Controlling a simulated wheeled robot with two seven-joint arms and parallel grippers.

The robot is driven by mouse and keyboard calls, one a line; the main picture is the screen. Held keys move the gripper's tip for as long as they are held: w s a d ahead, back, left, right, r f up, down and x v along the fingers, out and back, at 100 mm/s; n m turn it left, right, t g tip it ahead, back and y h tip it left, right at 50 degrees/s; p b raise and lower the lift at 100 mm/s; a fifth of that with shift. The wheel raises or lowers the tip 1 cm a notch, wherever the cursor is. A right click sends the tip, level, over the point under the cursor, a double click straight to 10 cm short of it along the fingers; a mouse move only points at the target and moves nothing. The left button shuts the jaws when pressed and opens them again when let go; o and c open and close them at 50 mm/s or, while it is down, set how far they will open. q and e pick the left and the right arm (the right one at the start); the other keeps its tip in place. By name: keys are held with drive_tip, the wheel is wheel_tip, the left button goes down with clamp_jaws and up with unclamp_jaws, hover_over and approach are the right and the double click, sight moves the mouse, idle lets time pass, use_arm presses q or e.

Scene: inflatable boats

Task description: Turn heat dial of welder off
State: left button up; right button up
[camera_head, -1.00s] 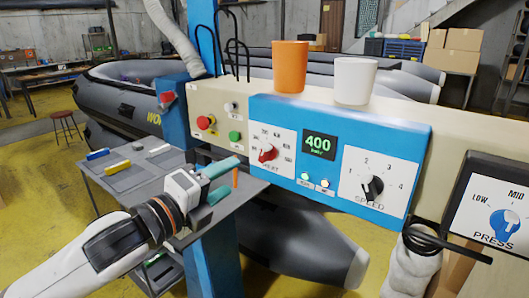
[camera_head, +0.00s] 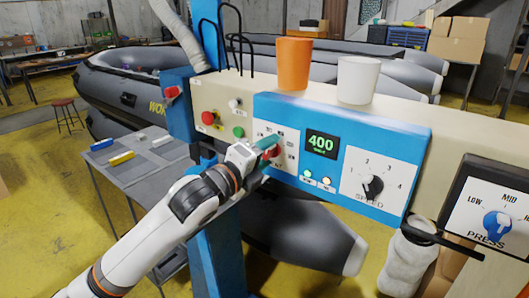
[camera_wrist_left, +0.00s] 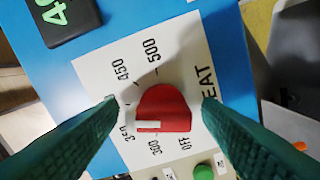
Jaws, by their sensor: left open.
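The red heat dial (camera_wrist_left: 163,108) is on the welder's white scale plate (camera_wrist_left: 95,75). Its white mark is at the lower left of the knob in the wrist view; OFF is printed below it to the right. The blue welder panel (camera_head: 340,150) has a display (camera_head: 321,145) reading 400. In the head view the left gripper (camera_head: 266,146) partly covers the dial (camera_head: 273,154). My right gripper is not in view.
A speed dial (camera_head: 372,187) and a blue press dial (camera_head: 497,226) are to the right. A red button (camera_head: 208,118) and green button (camera_head: 238,132) are to the left. An orange cup (camera_head: 293,65) and a white cup (camera_head: 357,80) stand on top of the machine.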

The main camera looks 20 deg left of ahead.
use_arm(q)
drive_tip(key=c, duration=1)
drive_tip(key=n+p, duration=0.2)
drive_tip(key=n, duration=0.2)
drive_tip(key=shift+r+p, duration=0.1)
drive_tip(key=shift+p, duration=0.2)
drive_tip(key=shift+a+f+n+p, duration=0.1)
drive_tip(key=shift+n+p, duration=2.5)
drive_tip(key=shift+n, duration=2.35)
drive_tip(key=shift+a+f+n+p, duration=0.1)
drive_tip(key=shift+n+p, duration=2.5)
drive_tip(key=shift+n, duration=2.35)
